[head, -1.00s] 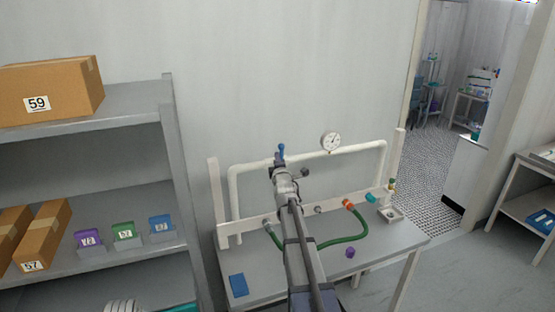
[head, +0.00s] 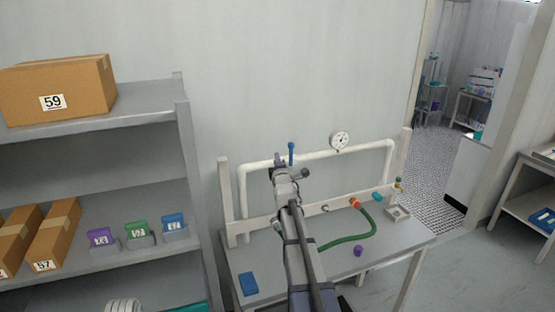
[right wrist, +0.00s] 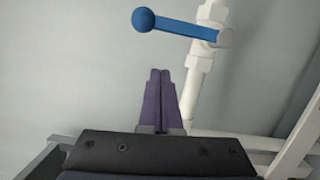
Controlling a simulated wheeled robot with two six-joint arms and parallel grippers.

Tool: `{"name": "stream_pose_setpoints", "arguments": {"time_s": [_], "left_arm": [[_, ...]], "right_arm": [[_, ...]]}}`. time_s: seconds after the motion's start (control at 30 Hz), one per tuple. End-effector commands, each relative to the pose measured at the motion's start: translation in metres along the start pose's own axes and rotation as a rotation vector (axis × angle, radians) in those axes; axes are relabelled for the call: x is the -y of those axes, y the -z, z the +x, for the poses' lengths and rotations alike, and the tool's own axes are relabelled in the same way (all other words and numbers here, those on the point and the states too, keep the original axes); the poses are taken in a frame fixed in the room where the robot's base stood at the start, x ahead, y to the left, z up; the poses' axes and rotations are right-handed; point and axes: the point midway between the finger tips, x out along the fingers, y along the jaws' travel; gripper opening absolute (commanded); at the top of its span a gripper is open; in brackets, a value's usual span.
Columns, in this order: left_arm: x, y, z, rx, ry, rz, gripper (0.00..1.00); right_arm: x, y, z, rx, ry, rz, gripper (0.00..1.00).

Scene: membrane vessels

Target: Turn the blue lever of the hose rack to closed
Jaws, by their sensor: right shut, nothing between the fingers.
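The blue lever (head: 291,152) stands upright above the white pipe of the hose rack (head: 350,153) in the head view. In the right wrist view the blue lever (right wrist: 180,27) lies roughly across the picture, its ball end at the left and its pivot on the white valve at the right. My right gripper (head: 280,160) is just left of the lever in the head view. In the right wrist view its two purple fingers (right wrist: 160,75) are together and empty, pointing towards the lever with a visible gap. My left gripper is not in view.
A pressure gauge (head: 339,140) sits on the pipe. A green hose (head: 352,238), a blue box (head: 248,283) and a purple piece (head: 358,250) are on the table (head: 400,248). A grey shelf (head: 192,200) with boxes stands at the left. A doorway opens at the right.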

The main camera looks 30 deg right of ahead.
Motion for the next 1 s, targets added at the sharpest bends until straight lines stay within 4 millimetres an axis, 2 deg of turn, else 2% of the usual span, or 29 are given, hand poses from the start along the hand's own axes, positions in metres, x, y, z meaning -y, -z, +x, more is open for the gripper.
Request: {"name": "stream_pose_setpoints", "arguments": {"time_s": [0.27, 0.63, 0.77, 1.0], "left_arm": [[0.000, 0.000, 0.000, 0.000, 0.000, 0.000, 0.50], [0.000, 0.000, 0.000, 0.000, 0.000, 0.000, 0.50], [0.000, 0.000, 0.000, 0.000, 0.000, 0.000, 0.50], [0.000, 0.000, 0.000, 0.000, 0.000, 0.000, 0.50]], "right_arm": [[-0.001, 0.000, -0.031, 0.000, 0.000, -0.001, 0.00], [-0.002, 0.000, -0.093, 0.000, 0.000, 0.000, 0.00], [-0.003, 0.000, -0.101, 0.000, 0.000, 0.000, 0.00], [-0.003, 0.000, -0.100, 0.000, 0.000, 0.000, 0.00]]}}
